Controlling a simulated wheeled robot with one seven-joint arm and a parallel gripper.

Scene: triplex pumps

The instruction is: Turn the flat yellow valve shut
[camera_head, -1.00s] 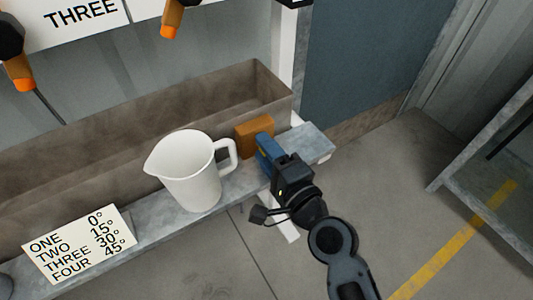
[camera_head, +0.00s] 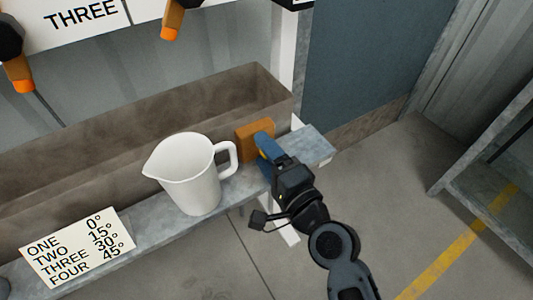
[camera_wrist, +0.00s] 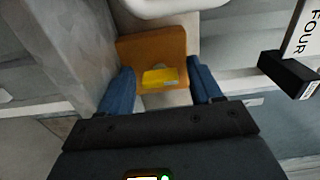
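The flat yellow valve piece (camera_wrist: 160,78) shows in the wrist view, in front of an orange-brown block (camera_wrist: 152,46). My gripper (camera_wrist: 161,88) has its two blue fingers apart, one on each side of the yellow piece, with a gap visible on both sides. In the head view my gripper (camera_head: 264,146) reaches the orange-brown block (camera_head: 254,130) at the right end of the ledge. There the yellow piece is mostly hidden by the fingers.
A white jug (camera_head: 190,175) stands on the grey ledge (camera_head: 150,228), close left of my gripper. A long brown trough (camera_head: 130,125) runs behind it. An angle card (camera_head: 78,247) leans at the left. Open floor (camera_head: 370,190) lies right, before a metal shelf (camera_head: 490,180).

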